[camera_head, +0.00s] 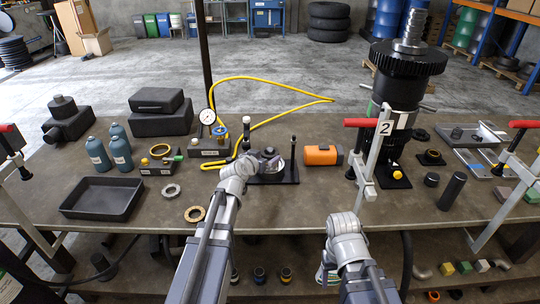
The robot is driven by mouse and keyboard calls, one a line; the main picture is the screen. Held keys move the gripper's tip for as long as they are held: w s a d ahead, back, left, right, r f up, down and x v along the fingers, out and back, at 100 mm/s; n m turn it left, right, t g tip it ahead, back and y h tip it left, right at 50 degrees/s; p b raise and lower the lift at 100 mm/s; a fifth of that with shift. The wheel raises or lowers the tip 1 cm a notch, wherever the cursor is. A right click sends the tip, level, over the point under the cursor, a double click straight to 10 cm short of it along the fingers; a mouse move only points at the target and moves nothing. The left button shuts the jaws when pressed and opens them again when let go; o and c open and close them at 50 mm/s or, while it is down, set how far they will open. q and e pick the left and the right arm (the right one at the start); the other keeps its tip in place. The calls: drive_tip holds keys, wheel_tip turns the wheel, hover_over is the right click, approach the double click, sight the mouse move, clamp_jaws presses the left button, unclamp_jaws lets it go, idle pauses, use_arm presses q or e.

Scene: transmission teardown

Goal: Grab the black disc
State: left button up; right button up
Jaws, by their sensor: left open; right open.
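Several dark round parts are in view, and I cannot tell which one is the black disc. A wide black toothed disc (409,58) sits high on the upright black transmission (398,92) at the right. My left gripper (270,160) is over a black stand (287,178) with two posts near the table's middle. It is open; its fingertips are hard to make out against the dark stand. My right arm's wrist shows at the table's front edge, but its fingers do not show.
Red-handled clamps, one marked 2 (385,128), stand along the table. A pressure gauge (207,117) with a yellow hose, an orange cylinder (322,155), blue bottles (121,155) and a black tray (102,199) are on the table. Bare tabletop lies front of centre.

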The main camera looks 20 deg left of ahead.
sight(268, 153)
use_arm(q)
drive_tip(key=b+x, duration=0.1)
drive_tip(key=x, duration=0.3)
drive_tip(key=shift+w+a, duration=0.1)
drive_tip(key=shift+c, duration=0.2)
drive_tip(key=c, duration=1.3)
drive_tip(key=shift+r, duration=0.1)
